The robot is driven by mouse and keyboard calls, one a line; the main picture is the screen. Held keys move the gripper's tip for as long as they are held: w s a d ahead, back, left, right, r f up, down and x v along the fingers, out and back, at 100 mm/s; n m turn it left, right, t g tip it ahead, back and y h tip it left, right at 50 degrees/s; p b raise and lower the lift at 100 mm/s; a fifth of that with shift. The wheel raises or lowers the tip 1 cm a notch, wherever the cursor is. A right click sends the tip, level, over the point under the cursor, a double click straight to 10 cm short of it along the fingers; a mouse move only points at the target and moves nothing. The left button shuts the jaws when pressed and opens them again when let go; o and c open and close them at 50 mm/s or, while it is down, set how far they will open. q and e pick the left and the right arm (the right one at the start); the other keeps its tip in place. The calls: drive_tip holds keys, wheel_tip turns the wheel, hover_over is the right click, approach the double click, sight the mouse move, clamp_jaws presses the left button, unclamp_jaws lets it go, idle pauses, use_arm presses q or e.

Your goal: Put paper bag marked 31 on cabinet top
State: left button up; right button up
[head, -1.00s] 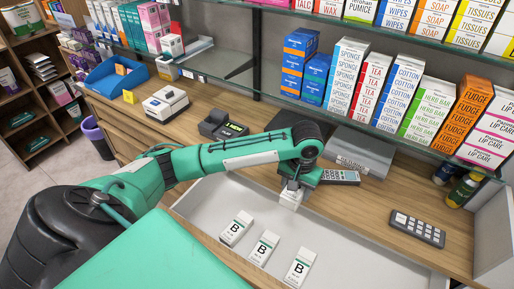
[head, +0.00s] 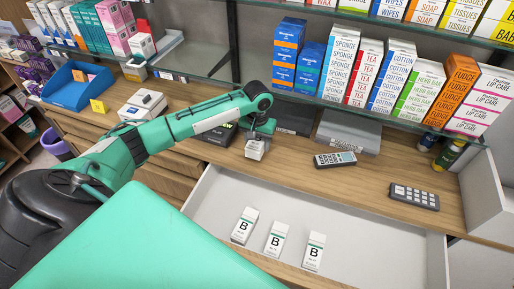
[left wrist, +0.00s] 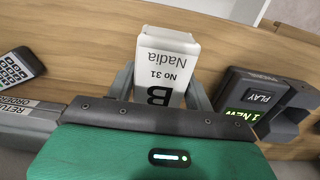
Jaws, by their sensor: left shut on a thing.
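My left gripper (head: 257,140) is shut on a small white paper bag (head: 254,151). In the left wrist view the bag (left wrist: 168,60) sits between the two fingers and reads "No 31", "Nadia" and a large B. In the head view the bag is over the wooden cabinet top (head: 375,176), behind the open drawer. I cannot tell whether it touches the wood. My right gripper is not in view.
The open white drawer (head: 370,235) holds three similar white B bags (head: 276,239). A grey remote (head: 335,159) and a dark keypad (head: 414,197) lie on the top. A small "PLAY" display device (left wrist: 262,105) is close by the bag. Glass shelves with boxes overhang the back.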

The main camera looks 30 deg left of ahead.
use_arm(q)
wheel_tip(320, 180, down, 4)
drive_tip(key=shift+r+p, duration=0.15)
drive_tip(key=shift+p, duration=0.3)
drive_tip(key=shift+f, duration=0.25)
drive_tip(key=o, duration=1)
drive_tip(key=shift+o, duration=0.2)
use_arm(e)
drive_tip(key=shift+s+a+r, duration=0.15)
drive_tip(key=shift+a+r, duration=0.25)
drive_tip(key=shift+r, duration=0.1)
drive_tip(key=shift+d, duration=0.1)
